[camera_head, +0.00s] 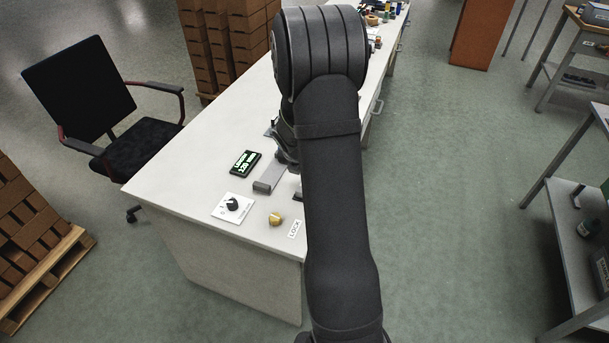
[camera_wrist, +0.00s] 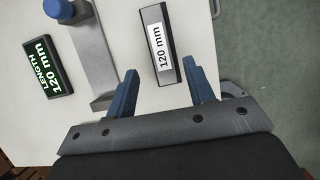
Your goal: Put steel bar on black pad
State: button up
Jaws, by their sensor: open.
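A grey metal bar (camera_wrist: 92,45), seemingly the steel bar, lies on the white table in the wrist view, with a wider block at its near end. It also shows in the head view (camera_head: 272,176). I cannot tell whether bar and block are one piece. The black pad (camera_wrist: 176,70), a dark rectangle with a white "120 mm" label, lies to its right. My gripper (camera_wrist: 160,75) is open, its blue fingers on either side of the pad's near end in the picture. I see nothing between them above the pad. My arm hides most of this area in the head view.
A display (camera_head: 245,162) reading 120 mm stands left of the bar. A black dial on a white plate (camera_head: 222,213), a brass knob (camera_head: 276,218) and a LOCK label (camera_head: 294,229) lie toward the table's front edge. A blue cap (camera_wrist: 58,9) is near the bar.

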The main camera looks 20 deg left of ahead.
jog(key=v, duration=0.4)
jog(key=shift+s+r, duration=0.15)
jog(key=shift+r, duration=0.2)
jog(key=x, duration=1.2)
jog(key=shift+f, duration=0.15)
